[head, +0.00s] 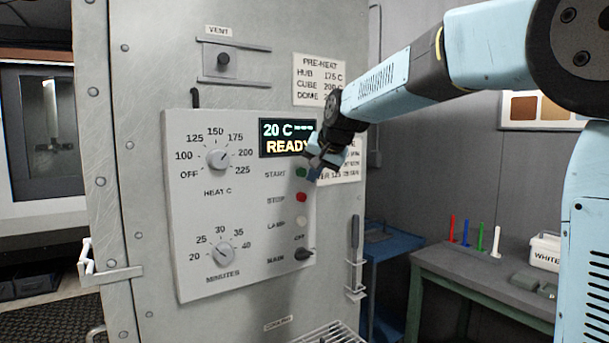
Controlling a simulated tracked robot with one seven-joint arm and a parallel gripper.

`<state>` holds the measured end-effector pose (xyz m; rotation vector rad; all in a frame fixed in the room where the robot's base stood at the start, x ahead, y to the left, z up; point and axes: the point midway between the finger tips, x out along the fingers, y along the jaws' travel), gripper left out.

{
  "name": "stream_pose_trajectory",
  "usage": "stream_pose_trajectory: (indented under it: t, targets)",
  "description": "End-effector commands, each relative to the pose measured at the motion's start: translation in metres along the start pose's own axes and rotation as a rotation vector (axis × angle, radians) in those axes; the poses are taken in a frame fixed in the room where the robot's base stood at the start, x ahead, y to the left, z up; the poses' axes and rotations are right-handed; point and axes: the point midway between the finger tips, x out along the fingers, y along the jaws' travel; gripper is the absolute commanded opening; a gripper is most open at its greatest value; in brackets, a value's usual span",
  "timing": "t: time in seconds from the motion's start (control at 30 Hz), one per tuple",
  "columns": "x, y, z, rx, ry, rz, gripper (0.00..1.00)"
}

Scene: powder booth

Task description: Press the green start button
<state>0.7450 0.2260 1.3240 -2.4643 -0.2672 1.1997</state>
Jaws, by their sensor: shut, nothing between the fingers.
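The green start button (301,172) is on the right side of a grey control panel (190,275), beside the word START. My gripper (312,178) is shut and empty, its tips at or just in front of the right edge of the button. I cannot tell whether the tips touch it. The display (287,137) above reads 20 C and READY; the gripper covers its lower right corner. The red stop button (301,197) is just below the start button.
A pale lamp (300,222) and a black main switch (304,254) sit lower on the panel. The heat dial (218,159) and minutes dial (223,254) are to the left. A handle (355,262) stands out at the cabinet's right edge. A workbench (480,275) is at the right.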

Motion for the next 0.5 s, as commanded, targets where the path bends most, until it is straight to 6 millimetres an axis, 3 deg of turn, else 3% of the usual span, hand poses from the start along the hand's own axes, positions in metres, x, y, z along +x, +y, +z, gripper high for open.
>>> stream_pose_trajectory:
  t: [0.5]
  targets:
    - [0.0083, -0.0056, -0.0062, 0.001, 0.0, 0.0, 0.0]
